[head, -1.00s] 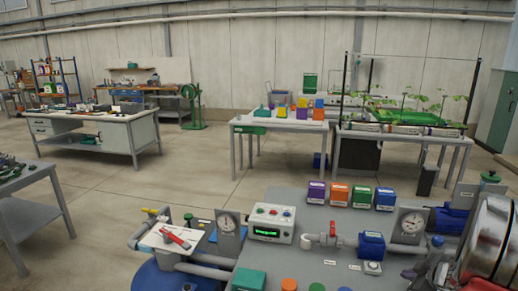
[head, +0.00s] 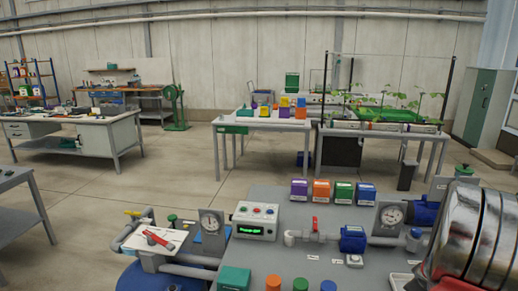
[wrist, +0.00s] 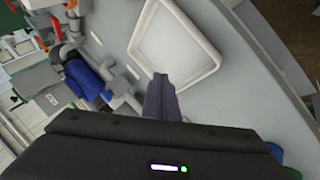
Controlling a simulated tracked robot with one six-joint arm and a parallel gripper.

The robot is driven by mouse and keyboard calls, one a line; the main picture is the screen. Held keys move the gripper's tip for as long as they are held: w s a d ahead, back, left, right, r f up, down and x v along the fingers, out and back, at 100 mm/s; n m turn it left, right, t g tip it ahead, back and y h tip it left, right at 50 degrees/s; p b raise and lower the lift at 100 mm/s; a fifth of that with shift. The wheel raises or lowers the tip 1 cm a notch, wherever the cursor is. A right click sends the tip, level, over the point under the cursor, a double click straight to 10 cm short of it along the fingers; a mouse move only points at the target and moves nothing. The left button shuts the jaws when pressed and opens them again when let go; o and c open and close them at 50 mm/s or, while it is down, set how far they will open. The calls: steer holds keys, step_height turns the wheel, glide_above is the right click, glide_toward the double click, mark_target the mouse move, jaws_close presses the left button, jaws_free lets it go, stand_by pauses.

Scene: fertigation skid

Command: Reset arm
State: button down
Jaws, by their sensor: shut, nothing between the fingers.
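My gripper (wrist: 161,95) shows in the wrist view, its dark fingers together with nothing between them. It is above the grey skid top, at the near edge of a white tray (wrist: 135,48). I cannot tell how high it is above the surface. In the head view part of my shiny metal arm fills the lower right, and the gripper itself is not visible there. A corner of the white tray (head: 403,282) shows beside the arm.
The skid top (head: 270,205) carries a control box (head: 255,221), two gauges, a red-handled valve (head: 315,225), a blue pump part (head: 353,238) and a row of coloured boxes (head: 321,190). In the wrist view blue and grey pipework (wrist: 85,80) lies left of the tray.

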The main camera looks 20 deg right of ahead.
steer(key=s+a+r+y, duration=0.1)
steer(key=a+r, duration=0.5)
steer(key=a, duration=1.1)
steer(key=s+a+r+t+y, duration=0.1)
steer(key=a+r+y, duration=0.2)
steer(key=a, duration=1.5)
steer(key=s+a+r+y, duration=0.1)
steer(key=a+r, duration=0.8)
steer(key=a, duration=0.9)
steer(key=shift+s+a+r+y, duration=0.25)
steer(key=shift+s+y, duration=0.1)
steer(key=shift+y, duration=0.55)
steer(key=c, duration=2.5)
jaws_free()
